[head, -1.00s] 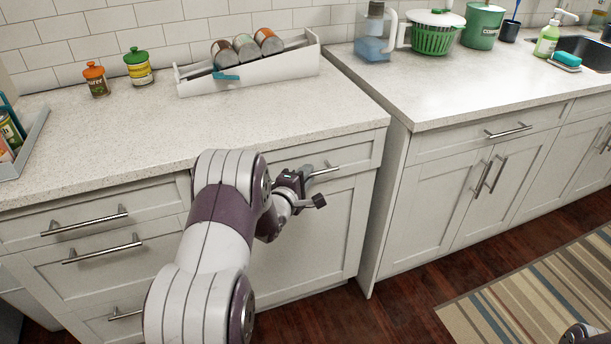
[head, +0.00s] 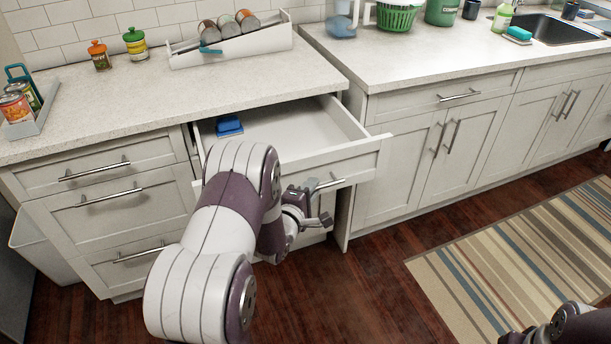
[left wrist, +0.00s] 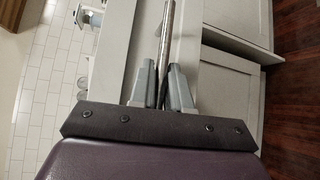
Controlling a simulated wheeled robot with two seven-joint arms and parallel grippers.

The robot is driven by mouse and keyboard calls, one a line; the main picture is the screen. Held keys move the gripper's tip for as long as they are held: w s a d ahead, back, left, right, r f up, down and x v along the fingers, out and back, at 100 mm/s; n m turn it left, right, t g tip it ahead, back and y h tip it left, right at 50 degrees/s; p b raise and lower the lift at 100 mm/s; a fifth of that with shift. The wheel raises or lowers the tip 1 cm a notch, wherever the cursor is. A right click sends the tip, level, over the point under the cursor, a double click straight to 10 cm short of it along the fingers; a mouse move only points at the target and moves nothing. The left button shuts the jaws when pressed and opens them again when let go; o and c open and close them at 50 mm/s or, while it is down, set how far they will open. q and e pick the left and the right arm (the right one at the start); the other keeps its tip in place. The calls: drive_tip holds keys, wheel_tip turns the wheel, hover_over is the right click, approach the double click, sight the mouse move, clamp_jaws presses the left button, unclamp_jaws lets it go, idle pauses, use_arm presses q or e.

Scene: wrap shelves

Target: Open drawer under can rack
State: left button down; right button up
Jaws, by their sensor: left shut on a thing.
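The can rack (head: 235,44) is a white tilted tray with several cans on the counter at the back left. The drawer (head: 345,146) below it is pulled well out from the cabinet, and its inside shows. My left gripper (head: 312,196) is at the drawer's front, shut on its metal bar handle (head: 330,184). In the left wrist view the handle (left wrist: 167,35) runs between the two grey fingers (left wrist: 162,88). My arm hides the left part of the drawer front. A dark part of my right arm shows at the bottom right; its gripper is not visible.
A blue object (head: 229,126) lies in the drawer at the left. A closed drawer stack (head: 95,172) stands to the left. A right-hand cabinet (head: 388,165) has closed doors. A striped rug (head: 530,260) lies on the otherwise clear wooden floor (head: 385,300).

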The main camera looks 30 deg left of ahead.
use_arm(q)
drive_tip(key=shift+s+d+p, duration=0.45)
drive_tip(key=shift+s+d, duration=1.5)
drive_tip(key=shift+d, duration=0.3)
use_arm(e)
drive_tip(key=shift+s+d+r, duration=0.1)
drive_tip(key=shift+d+r, duration=0.05)
drive_tip(key=shift+r, duration=0.5)
use_arm(q)
drive_tip(key=c, duration=1.2)
unclamp_jaws()
use_arm(e)
drive_tip(key=shift+s, duration=0.1)
